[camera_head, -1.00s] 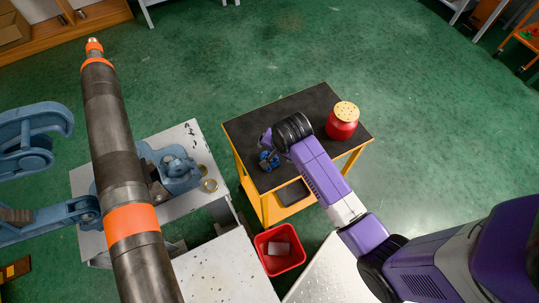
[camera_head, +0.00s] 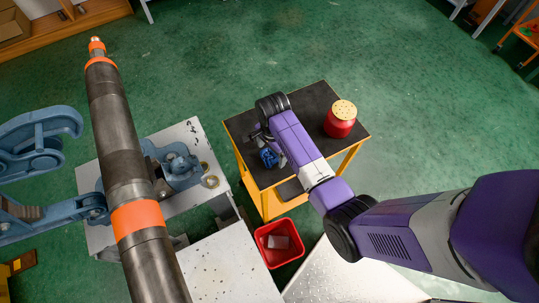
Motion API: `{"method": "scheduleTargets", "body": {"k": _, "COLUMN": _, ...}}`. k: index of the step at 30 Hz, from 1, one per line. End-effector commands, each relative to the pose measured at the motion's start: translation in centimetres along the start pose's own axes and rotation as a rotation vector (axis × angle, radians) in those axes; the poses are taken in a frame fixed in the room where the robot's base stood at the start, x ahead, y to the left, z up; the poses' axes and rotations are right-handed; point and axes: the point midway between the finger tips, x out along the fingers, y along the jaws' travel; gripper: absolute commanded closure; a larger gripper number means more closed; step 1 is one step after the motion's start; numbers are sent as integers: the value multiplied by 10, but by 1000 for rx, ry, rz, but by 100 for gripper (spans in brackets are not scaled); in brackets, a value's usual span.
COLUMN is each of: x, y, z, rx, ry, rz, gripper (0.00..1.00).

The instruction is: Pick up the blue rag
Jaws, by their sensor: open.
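The blue rag (camera_head: 268,158) is a small crumpled patch of blue on the dark top of the yellow-framed table (camera_head: 318,108), near its left edge. My gripper (camera_head: 264,143) is over that edge of the table, right by the rag, with the arm reaching in from the lower right. It is open. The wrist and arm hide part of the gripper, and the gap between the fingertips and the rag is hard to judge. I see no rag held between the fingers.
A red can with a perforated yellow top (camera_head: 341,117) stands on the table's right side. A red bin (camera_head: 279,243) is on the floor in front. A long pipe (camera_head: 122,160) and blue vise (camera_head: 178,168) fill the left. Green floor beyond the table is clear.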

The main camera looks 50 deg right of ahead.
Motion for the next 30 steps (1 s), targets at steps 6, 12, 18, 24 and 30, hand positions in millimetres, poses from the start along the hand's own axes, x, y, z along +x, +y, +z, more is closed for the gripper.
{"method": "scheduleTargets", "body": {"k": 6, "x": 11, "y": 0, "z": 0, "rx": 0, "ry": 0, "rz": -1, "gripper": 14}}
{"method": "scheduleTargets", "body": {"k": 12, "x": 11, "y": 0, "z": 0, "rx": -1, "ry": 0, "rz": -1, "gripper": 24}}
{"method": "scheduleTargets", "body": {"k": 18, "x": 11, "y": 0, "z": 0, "rx": -1, "ry": 0, "rz": -1, "gripper": 63}}
{"method": "scheduleTargets", "body": {"k": 24, "x": 11, "y": 0, "z": 0, "rx": -1, "ry": 0, "rz": -1, "gripper": 78}}
{"method": "scheduleTargets", "body": {"k": 30, "x": 11, "y": 0, "z": 0, "rx": -1, "ry": 0, "rz": -1, "gripper": 79}}
